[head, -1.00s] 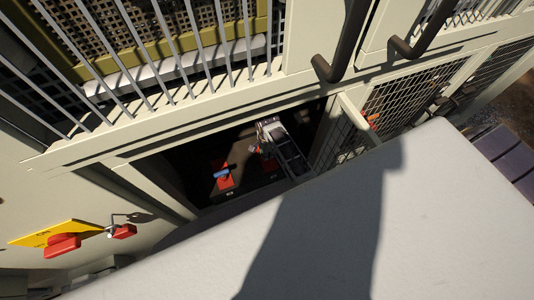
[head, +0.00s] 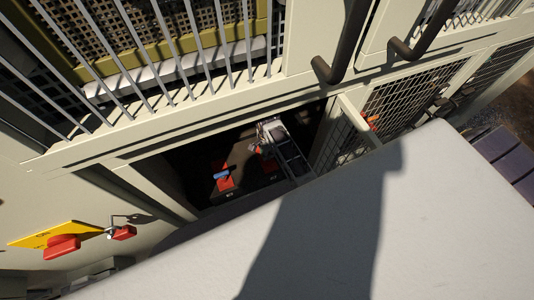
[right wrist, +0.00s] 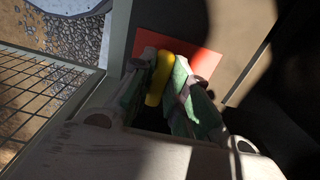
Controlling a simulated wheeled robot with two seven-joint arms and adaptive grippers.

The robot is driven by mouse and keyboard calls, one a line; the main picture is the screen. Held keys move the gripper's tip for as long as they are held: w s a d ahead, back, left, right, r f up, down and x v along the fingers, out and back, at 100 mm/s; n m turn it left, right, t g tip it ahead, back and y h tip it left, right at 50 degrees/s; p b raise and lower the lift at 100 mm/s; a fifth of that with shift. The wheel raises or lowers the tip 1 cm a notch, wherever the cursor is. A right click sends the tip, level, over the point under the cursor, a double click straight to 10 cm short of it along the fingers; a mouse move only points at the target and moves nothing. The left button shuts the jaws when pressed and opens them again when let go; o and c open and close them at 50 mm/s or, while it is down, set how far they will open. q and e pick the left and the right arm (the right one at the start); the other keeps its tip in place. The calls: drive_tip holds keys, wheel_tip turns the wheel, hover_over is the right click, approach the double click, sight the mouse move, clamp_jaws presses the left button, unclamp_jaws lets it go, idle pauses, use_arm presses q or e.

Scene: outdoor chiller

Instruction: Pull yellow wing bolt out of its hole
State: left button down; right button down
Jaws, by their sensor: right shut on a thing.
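The yellow wing bolt (right wrist: 158,82) shows in the right wrist view between the green-padded fingers of my right gripper (right wrist: 172,72), which is shut on it. A red plate (right wrist: 205,52) lies just beyond the fingertips. The bolt's far end is hidden, so I cannot tell whether it is in its hole. In the head view my right gripper (head: 266,144) is inside the dark opening, with a bit of red at its tip; the bolt cannot be made out there. My left gripper is not in view.
A blue handle (head: 221,174) on a red plate (head: 226,184) sits left of my right gripper in the opening. A mesh door (head: 352,125) stands open at the right. A yellow plate with red blocks (head: 62,240) is at lower left. Grille bars (head: 190,50) are above.

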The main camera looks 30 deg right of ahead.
drive_tip(key=shift+r, duration=2.35)
drive_tip(key=c, duration=1.9)
unclamp_jaws()
clamp_jaws()
